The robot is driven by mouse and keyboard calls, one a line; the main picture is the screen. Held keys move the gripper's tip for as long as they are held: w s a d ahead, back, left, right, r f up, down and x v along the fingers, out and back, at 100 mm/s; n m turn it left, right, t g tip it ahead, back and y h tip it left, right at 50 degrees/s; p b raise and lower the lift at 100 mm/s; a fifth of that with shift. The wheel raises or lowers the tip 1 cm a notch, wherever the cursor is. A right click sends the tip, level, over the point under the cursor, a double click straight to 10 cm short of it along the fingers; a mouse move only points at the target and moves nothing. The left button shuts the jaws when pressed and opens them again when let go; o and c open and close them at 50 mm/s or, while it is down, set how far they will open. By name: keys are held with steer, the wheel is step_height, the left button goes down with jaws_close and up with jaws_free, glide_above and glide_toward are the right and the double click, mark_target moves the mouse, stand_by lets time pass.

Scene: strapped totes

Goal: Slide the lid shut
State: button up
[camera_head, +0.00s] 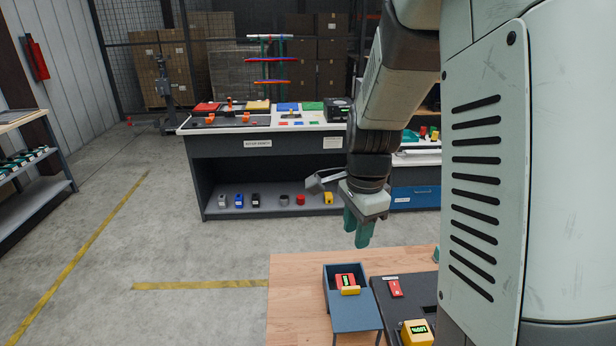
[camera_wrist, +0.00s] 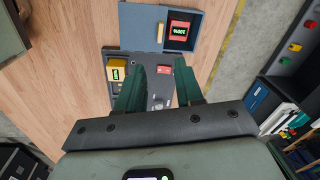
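A blue-grey box (camera_head: 328,287) stands on a wooden table, with its sliding lid (camera_head: 357,318) drawn toward the near side. The far part of the box is open and shows a red device (camera_head: 344,281) with a green display inside. A yellow handle strip (camera_head: 350,290) lies along the lid's edge next to the opening. In the wrist view, the lid (camera_wrist: 139,28), the yellow strip (camera_wrist: 160,33) and the red device (camera_wrist: 179,31) show at the top. My gripper (camera_head: 359,243) hangs above and beyond the box, fingers pointing down. Its fingers (camera_wrist: 160,72) are apart, with nothing held between them.
A dark panel (camera_head: 378,289) beside the box carries a yellow device (camera_head: 417,333) and a red block (camera_head: 395,288). The wooden tabletop (camera_head: 294,290) is bare left of the box. A workbench (camera_head: 262,160) with coloured items stands farther back.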

mark_target(351, 288)
steer(key=f+m, duration=0.1)
steer(key=f, duration=0.5)
steer(key=w+f+m, duration=0.1)
steer(key=f, duration=0.5)
steer(key=w+d+f+m+g, duration=0.1)
steer(key=f, duration=0.5)
steer(key=shift+w+f, duration=0.1)
steer(key=shift+f, duration=0.2)
jaws_close()
stand_by(0.6)
